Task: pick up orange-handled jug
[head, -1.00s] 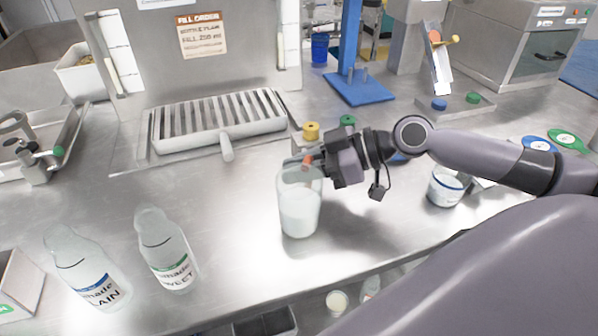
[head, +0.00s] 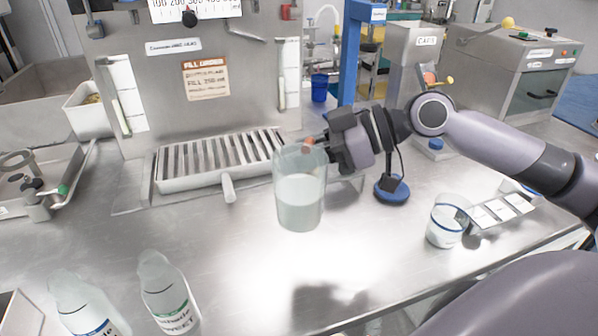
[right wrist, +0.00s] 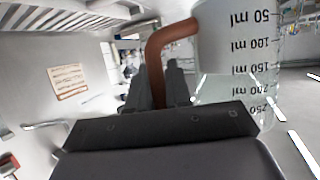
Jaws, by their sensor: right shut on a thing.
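The orange-handled jug (head: 300,200) is a clear jug holding a whitish liquid, seen near the middle of the head view. It is upright and appears raised above the steel counter. My right gripper (head: 322,148) comes in from the right and is shut on its handle. In the right wrist view, the orange-brown handle (right wrist: 165,55) runs between the fingers (right wrist: 160,85). The jug's wall with its ml marks (right wrist: 240,70) shows beside them. Most of the handle is hidden in the head view. My left gripper is not in view.
A slatted drain tray (head: 215,160) lies behind the jug. Two labelled bottles (head: 165,295) (head: 85,305) stand at the front left. A blue-rimmed clear cup (head: 446,222) stands at the right beside a plate of white squares (head: 500,209). The counter in front of the jug is clear.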

